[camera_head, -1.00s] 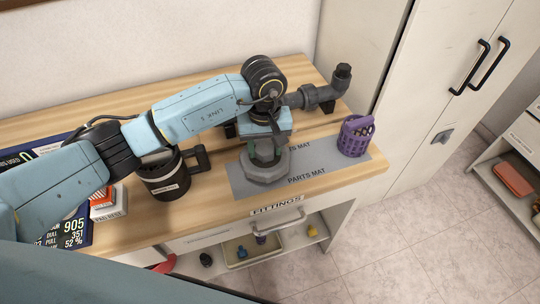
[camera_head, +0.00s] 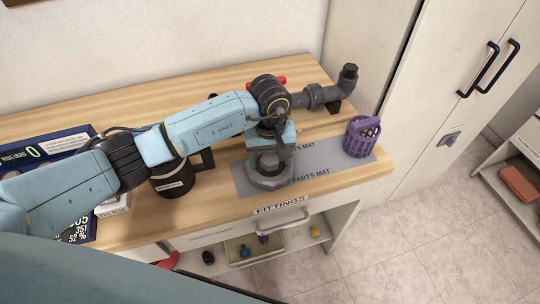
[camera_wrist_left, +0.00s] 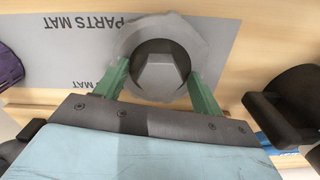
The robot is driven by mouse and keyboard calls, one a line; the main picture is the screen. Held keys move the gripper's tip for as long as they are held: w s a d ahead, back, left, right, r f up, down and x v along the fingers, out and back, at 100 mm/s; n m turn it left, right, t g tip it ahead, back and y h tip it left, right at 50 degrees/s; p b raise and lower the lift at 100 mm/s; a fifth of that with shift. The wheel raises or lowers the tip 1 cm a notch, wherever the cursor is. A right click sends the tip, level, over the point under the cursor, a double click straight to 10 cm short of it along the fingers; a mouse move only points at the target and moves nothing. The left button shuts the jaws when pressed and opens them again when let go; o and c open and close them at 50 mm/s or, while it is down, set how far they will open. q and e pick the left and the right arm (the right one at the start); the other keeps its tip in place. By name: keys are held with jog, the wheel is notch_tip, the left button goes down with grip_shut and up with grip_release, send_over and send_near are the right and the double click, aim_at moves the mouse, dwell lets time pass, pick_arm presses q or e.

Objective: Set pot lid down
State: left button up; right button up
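The pot lid (camera_head: 268,179) is a grey, faceted disc lying at the parts mat's left part, below my left gripper (camera_head: 270,160). Its dark round centre with a raised angular knob (camera_wrist_left: 163,72) shows in the left wrist view. My left gripper points down over the lid, one green finger on each side of the knob. The fingers stand apart, with a narrow gap beside the knob; the exact fingertip contact is hard to see. My right gripper is in neither view.
The grey parts mat (camera_head: 330,164) carries a purple basket (camera_head: 360,138) at its right. A dark pipe fitting (camera_head: 325,96) stands behind. A black canister with a handle (camera_head: 173,180) is left of the mat. A display panel (camera_head: 45,150) lies at the far left.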

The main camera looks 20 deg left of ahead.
aim_at(270, 158)
pick_arm(q)
jog(key=shift+r, duration=0.1)
notch_tip(270, 158, up, 12)
dwell(0.5)
dwell(0.4)
